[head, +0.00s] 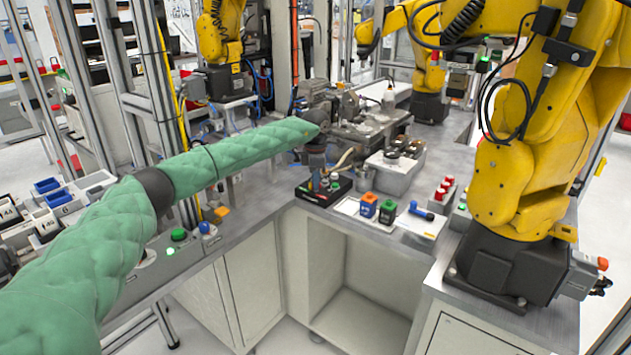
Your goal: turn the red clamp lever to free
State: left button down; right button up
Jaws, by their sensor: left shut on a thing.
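My left gripper (317,180) reaches in from the left on its green-padded arm and points down at a small black fixture (338,192) near the inner corner of the bench. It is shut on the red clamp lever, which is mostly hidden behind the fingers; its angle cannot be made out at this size. My right gripper is not in view.
Beside the fixture stand a blue-and-orange block (368,205), a green block (387,212) and a blue-handled item (421,212) on a white sheet. A large yellow robot arm (510,185) fills the right.

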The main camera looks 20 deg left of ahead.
pick_arm(q)
jog(key=c, duration=1.4)
grip_release()
jog(key=shift+c, duration=0.2)
jog(key=shift+r, duration=0.1)
